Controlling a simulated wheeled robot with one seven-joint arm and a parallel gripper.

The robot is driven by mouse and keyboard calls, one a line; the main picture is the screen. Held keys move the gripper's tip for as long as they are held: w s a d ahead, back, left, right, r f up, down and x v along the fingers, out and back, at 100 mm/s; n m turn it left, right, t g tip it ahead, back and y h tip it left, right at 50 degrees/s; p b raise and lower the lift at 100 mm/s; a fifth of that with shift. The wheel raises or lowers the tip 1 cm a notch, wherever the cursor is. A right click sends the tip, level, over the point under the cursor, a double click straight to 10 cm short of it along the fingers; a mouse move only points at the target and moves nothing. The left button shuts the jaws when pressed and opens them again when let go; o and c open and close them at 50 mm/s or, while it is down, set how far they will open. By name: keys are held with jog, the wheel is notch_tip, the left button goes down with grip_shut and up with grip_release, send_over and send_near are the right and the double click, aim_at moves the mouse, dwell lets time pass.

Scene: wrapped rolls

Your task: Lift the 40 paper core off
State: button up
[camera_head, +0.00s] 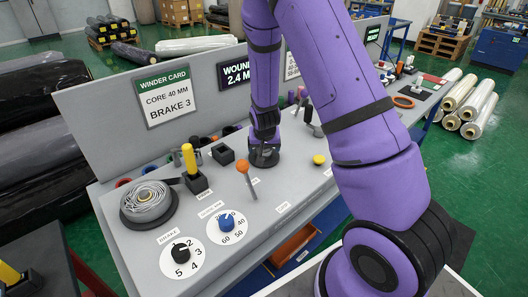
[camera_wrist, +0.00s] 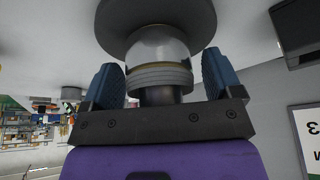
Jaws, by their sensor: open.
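My gripper (camera_wrist: 162,78) is open in the wrist view, with blue finger pads on both sides of an upright post-like part (camera_wrist: 158,52). This part has a shiny pale cylinder, a ridged grey band and a wide dark disc. Narrow gaps show between it and both pads. I cannot tell whether it is the 40 paper core or its holder. In the head view my gripper (camera_head: 264,142) is low over the grey panel (camera_head: 280,185), beside the sign board; what is between its fingers is hidden there. The winder card (camera_head: 166,96) reads core 40 mm, brake 3.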

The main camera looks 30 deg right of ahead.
jog(key=c, duration=1)
notch_tip(320, 180, up, 10)
jog(key=shift+r, duration=0.25)
dwell(0.6)
